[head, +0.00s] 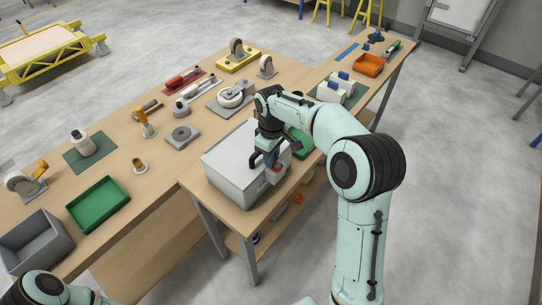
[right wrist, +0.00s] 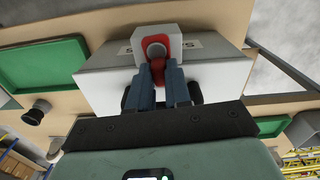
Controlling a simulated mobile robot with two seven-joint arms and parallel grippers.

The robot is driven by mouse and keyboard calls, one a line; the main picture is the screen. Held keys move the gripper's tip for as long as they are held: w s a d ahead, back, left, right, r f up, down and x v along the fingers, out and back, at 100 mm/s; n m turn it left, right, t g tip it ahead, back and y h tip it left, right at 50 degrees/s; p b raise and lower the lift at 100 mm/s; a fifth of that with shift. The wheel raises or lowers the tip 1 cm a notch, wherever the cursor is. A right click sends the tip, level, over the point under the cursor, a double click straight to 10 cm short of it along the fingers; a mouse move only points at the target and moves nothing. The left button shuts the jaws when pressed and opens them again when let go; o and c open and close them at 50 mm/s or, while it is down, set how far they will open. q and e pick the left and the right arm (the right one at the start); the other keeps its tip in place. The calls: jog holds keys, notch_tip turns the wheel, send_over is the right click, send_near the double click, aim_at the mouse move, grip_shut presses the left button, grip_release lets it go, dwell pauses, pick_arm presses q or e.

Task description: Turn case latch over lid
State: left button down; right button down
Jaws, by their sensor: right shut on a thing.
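The grey-white case (head: 228,165) stands closed on the near bench, and its lid is on. The case latch (head: 274,175), a pale block with red parts, is on the side of the case facing right. My right gripper (head: 270,160) reaches down over the case edge to the latch. In the right wrist view, the blue fingers of my right gripper (right wrist: 158,78) are shut on the red latch lever (right wrist: 158,68). The fingers hide part of the lever and the case front (right wrist: 108,85). My left gripper is out of view.
A green tray (head: 98,204) and a grey bin (head: 36,243) stand at the left of the bench. Another green tray (head: 302,141) is just behind the case. Casters and tools lie along the far side. An orange tray (head: 369,65) is farther back.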

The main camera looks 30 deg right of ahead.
jog(key=shift+w+d+m, duration=0.1)
jog(key=shift+m, duration=0.6)
jog(key=c, duration=1.1)
grip_release()
jog(key=shift+o, duration=0.2)
notch_tip(320, 180, up, 14)
jog(key=shift+f, duration=0.25)
jog(key=shift+f, duration=0.1)
